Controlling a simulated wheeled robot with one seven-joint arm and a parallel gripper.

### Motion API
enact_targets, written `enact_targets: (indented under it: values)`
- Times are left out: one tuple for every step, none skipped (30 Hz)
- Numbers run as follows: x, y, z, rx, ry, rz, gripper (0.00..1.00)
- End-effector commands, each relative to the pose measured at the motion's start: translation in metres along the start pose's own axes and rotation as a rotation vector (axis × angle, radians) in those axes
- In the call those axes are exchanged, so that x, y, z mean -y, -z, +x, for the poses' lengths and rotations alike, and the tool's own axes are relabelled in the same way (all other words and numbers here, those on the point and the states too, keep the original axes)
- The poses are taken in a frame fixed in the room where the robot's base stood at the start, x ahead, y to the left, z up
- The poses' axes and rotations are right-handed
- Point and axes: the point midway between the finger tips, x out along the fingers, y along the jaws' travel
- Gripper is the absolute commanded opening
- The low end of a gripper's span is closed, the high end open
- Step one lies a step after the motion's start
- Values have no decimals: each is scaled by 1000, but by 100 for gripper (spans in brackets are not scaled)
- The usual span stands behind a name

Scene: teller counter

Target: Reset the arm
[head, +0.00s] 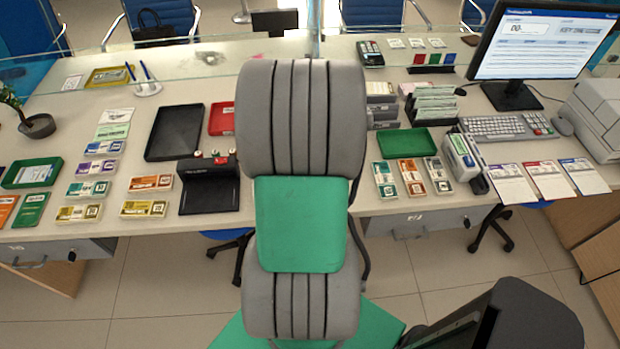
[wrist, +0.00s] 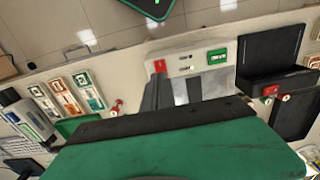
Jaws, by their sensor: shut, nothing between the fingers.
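My arm, grey ribbed with a green section, stands upright across the middle of the head view. It hides my gripper there. In the wrist view my gripper (wrist: 155,122) fills the bottom as a broad green shape with a dark front edge. It is shut and empty, and it touches nothing that I can see. The wrist view looks down past it at the counter and the floor.
The counter holds note bundles (head: 399,178), a black device (head: 209,186), a green tray (head: 407,143), a monitor (head: 541,40) and a keyboard (head: 505,127). A glass screen (head: 130,70) runs along the back. Floor (head: 150,290) shows in front of the counter.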

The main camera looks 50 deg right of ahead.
Motion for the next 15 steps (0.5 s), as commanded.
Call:
enact_targets:
  values:
    - [0,0,1,0,0,0,0]
    - [0,0,1,0,0,0,0]
    - [0,0,1,0,0,0,0]
    - [0,0,1,0,0,0,0]
    - [0,0,1,0,0,0,0]
    - [0,0,1,0,0,5,0]
    - [0,0,1,0,0,15,0]
    - [0,0,1,0,0,32,0]
    - [1,-7,6,16,1,50,0]
    - [2,-14,11,32,3,57,0]
    - [2,-23,16,50,4,64,0]
    - [4,-36,21,74,5,75,0]
    - [5,-46,22,86,6,84,0]
    - [6,-54,20,89,6,92,0]
    - [8,-63,15,84,5,97,0]
